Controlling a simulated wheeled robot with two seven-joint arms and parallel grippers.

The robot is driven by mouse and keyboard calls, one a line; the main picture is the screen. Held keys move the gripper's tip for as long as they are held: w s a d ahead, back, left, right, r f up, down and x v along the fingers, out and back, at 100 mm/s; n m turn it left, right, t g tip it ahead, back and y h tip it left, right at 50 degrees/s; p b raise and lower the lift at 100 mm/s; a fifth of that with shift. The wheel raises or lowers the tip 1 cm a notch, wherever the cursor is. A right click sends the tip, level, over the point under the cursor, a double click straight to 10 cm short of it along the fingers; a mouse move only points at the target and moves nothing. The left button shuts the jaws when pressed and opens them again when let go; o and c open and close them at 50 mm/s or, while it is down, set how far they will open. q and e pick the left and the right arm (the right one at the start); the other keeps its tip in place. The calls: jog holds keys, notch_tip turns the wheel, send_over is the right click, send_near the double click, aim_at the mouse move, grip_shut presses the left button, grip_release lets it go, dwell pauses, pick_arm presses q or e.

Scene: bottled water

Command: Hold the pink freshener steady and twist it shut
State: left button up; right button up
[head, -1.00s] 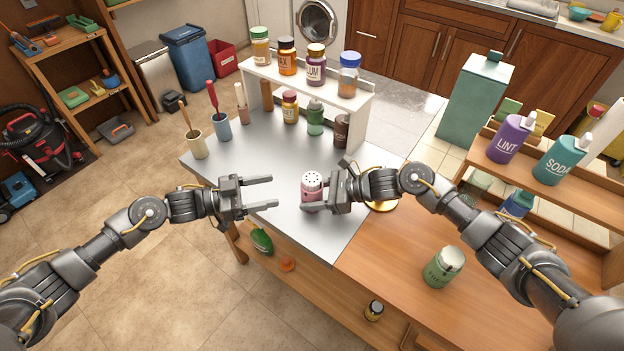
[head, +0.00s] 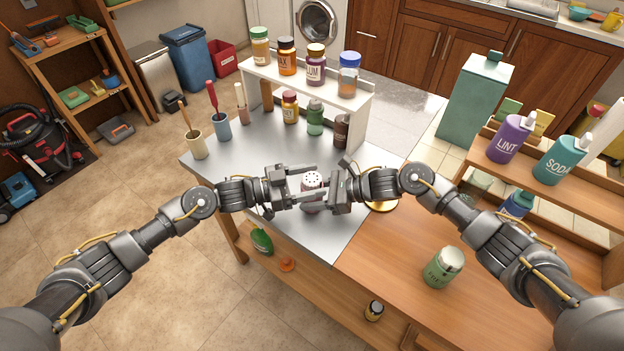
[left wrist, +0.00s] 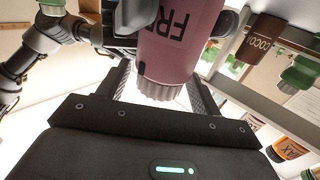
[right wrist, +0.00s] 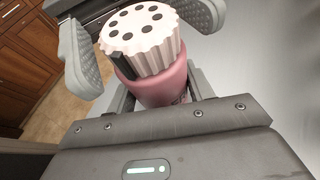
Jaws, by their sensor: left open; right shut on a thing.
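The pink freshener (head: 312,181) has a pale ribbed cap with dark holes on top and stands upright above the metal tabletop (head: 270,150). My right gripper (head: 318,200) is shut on its pink body; the body also shows between its fingers in the right wrist view (right wrist: 160,88). My left gripper (head: 304,186) is open, its fingers on either side of the cap. In the left wrist view the ribbed cap (left wrist: 163,90) sits between those fingers, and the letters FRE show on the body. Whether the freshener's base touches the tabletop is hidden.
A white riser (head: 290,82) with several jars stands behind, with smaller bottles (head: 315,118) under it. Tool cups (head: 196,146) stand at the left. A green jar (head: 443,267) is on the wooden counter at the right. The front of the metal top is clear.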

pick_arm(q)
jog(key=shift+d, duration=0.3)
jog(key=shift+w, duration=0.1)
jog(key=c, duration=1)
